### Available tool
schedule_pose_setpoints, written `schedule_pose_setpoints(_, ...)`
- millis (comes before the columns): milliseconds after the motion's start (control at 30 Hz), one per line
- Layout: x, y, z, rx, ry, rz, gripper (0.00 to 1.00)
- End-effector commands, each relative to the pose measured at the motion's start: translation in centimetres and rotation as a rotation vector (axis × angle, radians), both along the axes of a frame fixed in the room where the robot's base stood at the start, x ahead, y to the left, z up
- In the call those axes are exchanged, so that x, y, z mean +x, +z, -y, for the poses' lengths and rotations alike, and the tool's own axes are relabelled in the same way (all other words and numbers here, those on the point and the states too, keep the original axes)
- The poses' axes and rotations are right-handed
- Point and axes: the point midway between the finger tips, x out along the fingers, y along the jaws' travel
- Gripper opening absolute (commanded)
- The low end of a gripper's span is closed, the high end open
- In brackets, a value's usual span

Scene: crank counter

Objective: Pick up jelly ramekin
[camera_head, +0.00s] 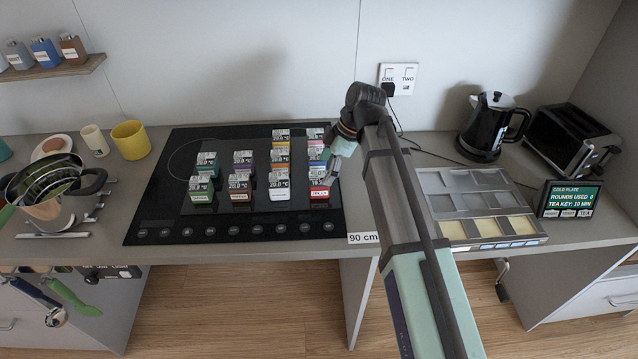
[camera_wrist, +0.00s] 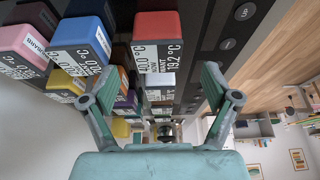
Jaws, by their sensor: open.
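The jelly ramekin (camera_head: 319,193) is a small red block with a white label reading JELLY. It sits at the front right of a group of tagged ramekins on the black cooktop, partly covered by its tag. My gripper (camera_head: 331,171) is open and empty just behind and above it, angled down from the right. In the wrist view, a red ramekin (camera_wrist: 157,25) with a temperature tag lies beyond the open fingertips (camera_wrist: 158,75), roughly in line with the gap between them. I cannot tell whether a fingertip touches anything.
Several other ramekins stand close by, including a green one (camera_head: 201,197) and a white one (camera_head: 279,194). The cooktop (camera_head: 150,225) has free room at its front. A grey tray (camera_head: 455,228), a kettle (camera_head: 488,125), a toaster (camera_head: 570,140) and a display (camera_head: 569,199) stand right.

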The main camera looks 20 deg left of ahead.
Motion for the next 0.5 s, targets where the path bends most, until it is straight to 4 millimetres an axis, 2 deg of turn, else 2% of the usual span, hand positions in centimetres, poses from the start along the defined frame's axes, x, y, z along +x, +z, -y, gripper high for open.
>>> schedule_pose_setpoints(167, -0.1, -0.8, -0.5, 0.0, 0.0, -0.001, 0.88)
schedule_pose_setpoints(500, -0.5, -4.3, -1.8, 0.0, -0.001, -0.001, 0.88)
